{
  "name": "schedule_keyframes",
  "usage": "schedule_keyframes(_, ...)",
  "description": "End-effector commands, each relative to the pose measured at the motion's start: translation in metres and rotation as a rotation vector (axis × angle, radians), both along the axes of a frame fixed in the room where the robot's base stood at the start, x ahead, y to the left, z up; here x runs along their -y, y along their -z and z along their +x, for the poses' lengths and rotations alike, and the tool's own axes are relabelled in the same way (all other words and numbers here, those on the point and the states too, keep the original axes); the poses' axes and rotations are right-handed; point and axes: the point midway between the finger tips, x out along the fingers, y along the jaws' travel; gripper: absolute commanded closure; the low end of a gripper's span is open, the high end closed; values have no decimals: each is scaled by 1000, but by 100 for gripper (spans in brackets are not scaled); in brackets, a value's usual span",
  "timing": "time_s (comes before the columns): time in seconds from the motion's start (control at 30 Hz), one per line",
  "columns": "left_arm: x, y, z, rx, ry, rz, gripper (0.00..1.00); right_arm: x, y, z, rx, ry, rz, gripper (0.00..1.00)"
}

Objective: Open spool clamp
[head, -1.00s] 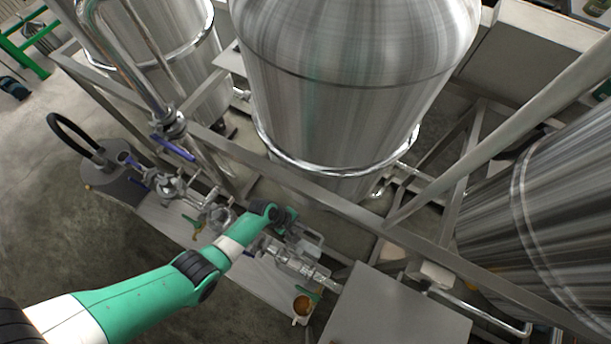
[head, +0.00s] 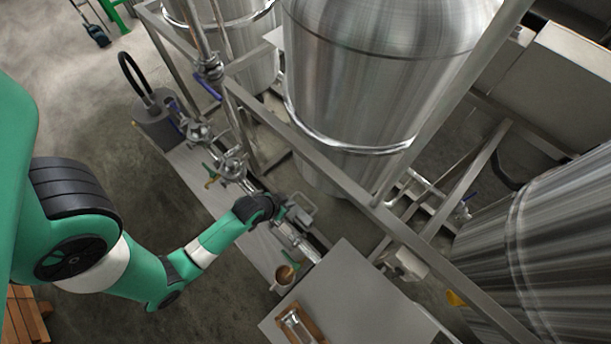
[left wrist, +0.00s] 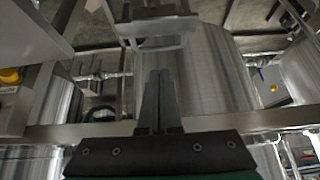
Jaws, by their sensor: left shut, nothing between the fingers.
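My left gripper (head: 292,208) is at the end of the green arm, over the pipe line on the bench; the arm's wrist hides part of it. In the left wrist view its two fingers (left wrist: 158,102) are together with nothing between them. A shiny pipe spool (head: 293,238) lies just below and beside the gripper in the head view. I cannot pick out its clamp clearly at this size. More fittings, a metal valve body (head: 231,168) and another (head: 198,133), sit farther up the line. My right gripper does not show.
A large steel tank (head: 370,90) stands behind a frame rail (head: 320,168) close to the gripper. A grey cabinet top (head: 350,300) is at the bottom. The floor left of the bench is open.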

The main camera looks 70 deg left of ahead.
Motion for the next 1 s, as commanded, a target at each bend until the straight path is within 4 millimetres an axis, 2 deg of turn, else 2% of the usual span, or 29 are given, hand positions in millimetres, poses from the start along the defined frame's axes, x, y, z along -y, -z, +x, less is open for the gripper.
schedule_keyframes(0.03,-2,14,5,1,0,0,100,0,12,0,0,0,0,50)
schedule_keyframes(0.5,-25,91,52,1,1,0,100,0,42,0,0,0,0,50)
schedule_keyframes(0.7,-29,102,60,2,1,0,100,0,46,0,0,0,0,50)
schedule_keyframes(1.0,-29,102,60,1,1,0,100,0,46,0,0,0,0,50)
